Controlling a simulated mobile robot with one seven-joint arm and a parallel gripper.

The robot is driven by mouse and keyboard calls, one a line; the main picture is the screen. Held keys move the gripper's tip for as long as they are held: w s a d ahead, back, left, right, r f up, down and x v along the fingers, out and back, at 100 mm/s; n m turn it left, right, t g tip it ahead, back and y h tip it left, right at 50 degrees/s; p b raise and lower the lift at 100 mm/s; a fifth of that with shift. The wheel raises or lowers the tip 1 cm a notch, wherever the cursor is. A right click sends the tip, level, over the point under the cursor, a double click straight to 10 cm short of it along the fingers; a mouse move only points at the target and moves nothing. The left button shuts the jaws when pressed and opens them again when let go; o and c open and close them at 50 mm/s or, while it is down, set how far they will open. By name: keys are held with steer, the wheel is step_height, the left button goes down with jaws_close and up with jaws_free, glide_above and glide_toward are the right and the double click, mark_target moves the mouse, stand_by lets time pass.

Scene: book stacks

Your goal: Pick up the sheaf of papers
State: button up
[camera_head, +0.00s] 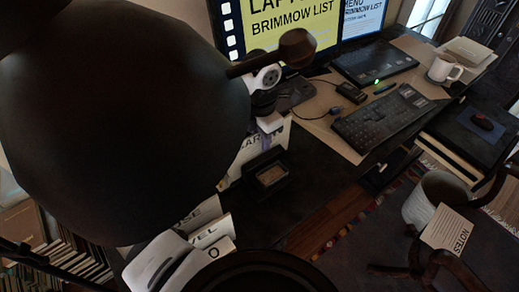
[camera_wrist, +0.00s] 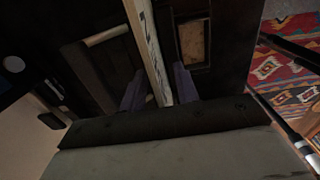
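The sheaf of papers (camera_head: 257,148) is a pale upright block with dark lettering on the dark desk, partly hidden behind my arm. In the wrist view the sheaf (camera_wrist: 149,45) is seen edge-on, running down between the two purplish fingers of my gripper (camera_wrist: 160,88). The gripper is open around it. A narrow dark gap shows on the left finger's side; the right finger is very close to it, and contact is unclear. In the head view, my gripper (camera_head: 268,132) is at the top of the sheaf, with the fingers mostly hidden.
A small dark tray (camera_head: 271,177) stands right beside the sheaf. The monitor (camera_head: 290,30), keyboard (camera_head: 388,117) and white mug (camera_head: 443,68) are further back. Other papers (camera_head: 208,232) lie in front. A chair (camera_head: 440,262) and bin (camera_head: 428,197) stand at right.

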steer(key=shift+c, duration=0.4)
jaws_close()
steer(key=shift+r+p, duration=0.15)
steer(key=shift+p, duration=0.15)
